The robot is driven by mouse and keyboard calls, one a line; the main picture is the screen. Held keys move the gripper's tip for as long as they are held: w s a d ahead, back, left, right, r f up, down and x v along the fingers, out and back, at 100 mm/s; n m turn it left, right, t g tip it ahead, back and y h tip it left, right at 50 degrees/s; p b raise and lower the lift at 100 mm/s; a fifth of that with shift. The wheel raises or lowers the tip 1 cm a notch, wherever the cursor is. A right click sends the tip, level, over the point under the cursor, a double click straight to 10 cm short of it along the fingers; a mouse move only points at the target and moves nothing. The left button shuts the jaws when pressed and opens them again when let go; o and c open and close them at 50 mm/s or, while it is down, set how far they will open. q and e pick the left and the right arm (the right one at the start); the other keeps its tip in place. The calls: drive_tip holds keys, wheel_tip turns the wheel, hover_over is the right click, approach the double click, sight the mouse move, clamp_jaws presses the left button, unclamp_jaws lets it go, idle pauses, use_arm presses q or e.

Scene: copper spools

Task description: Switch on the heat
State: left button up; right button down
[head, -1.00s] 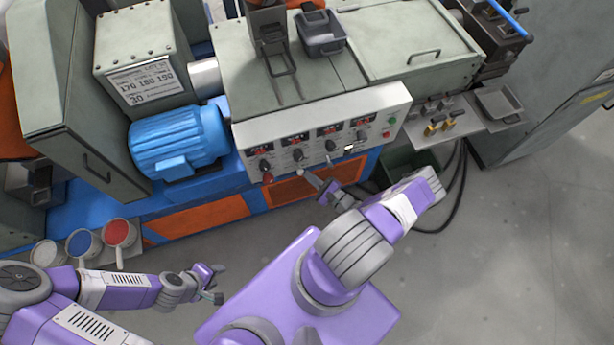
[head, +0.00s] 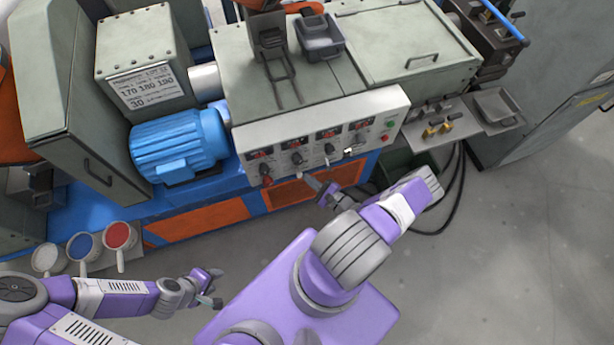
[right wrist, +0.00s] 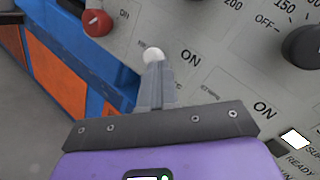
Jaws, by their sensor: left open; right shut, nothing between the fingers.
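The grey control panel (head: 285,129) on the machine's front carries red displays, black knobs and small toggle levers. My right gripper (head: 310,182) is close to its lower edge, shut and empty. In the right wrist view the shut fingers (right wrist: 155,85) point at a white ball-tipped lever (right wrist: 153,54); they overlap its lower part, and I cannot tell whether they touch. Tilted "ON" labels are printed around it on the panel (right wrist: 215,70). My left gripper (head: 214,288) is open and empty, low on the left, away from the panel.
A red knob (right wrist: 97,22) and a black dial (right wrist: 303,46) flank the lever on the panel. A blue motor (head: 178,146) stands left of the panel. Three cups, one with red contents (head: 117,236), are at lower left. The grey floor (head: 500,260) is clear at right.

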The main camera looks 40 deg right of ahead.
idle(0.5)
drive_tip(key=s+d+f+b, duration=0.1)
drive_tip(key=s+f, duration=0.1)
drive_tip(key=s, duration=0.4)
drive_tip(key=s+d+f+b, duration=0.1)
drive_tip(key=s+f+b, duration=0.1)
drive_tip(key=s, duration=0.4)
drive_tip(key=shift+d, duration=0.4)
